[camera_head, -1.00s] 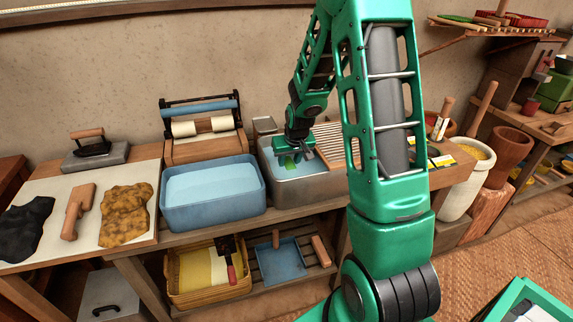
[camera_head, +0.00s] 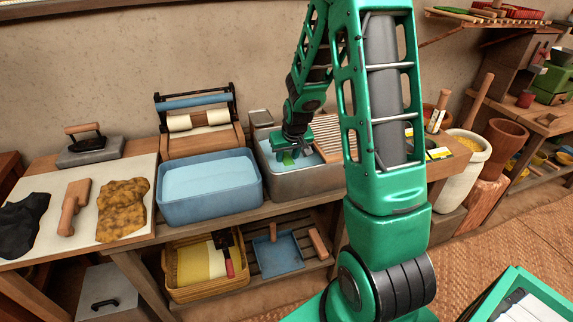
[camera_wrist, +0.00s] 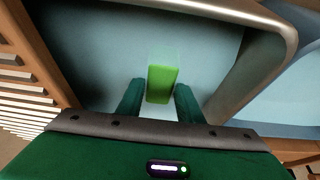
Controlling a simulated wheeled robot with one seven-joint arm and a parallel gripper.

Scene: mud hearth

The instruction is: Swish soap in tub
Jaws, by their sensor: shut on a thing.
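The soap is a green bar (camera_wrist: 161,84), held between the two fingers of my gripper (camera_wrist: 160,100) in the wrist view. Its far end looks paler, as if under the water. In the head view my gripper (camera_head: 291,155) points down inside the grey metal tub (camera_head: 318,181), with a bit of the green soap (camera_head: 288,160) showing below it. The tub holds pale blue water, and its rim (camera_wrist: 285,30) curves around the top right of the wrist view. The fingertips are low, at or near the water; the exact depth cannot be told.
A blue basin of water (camera_head: 212,205) stands just left of the tub. A ribbed wooden washboard (camera_head: 328,132) is at the tub's right. A wringer (camera_head: 200,125) stands behind the basin.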

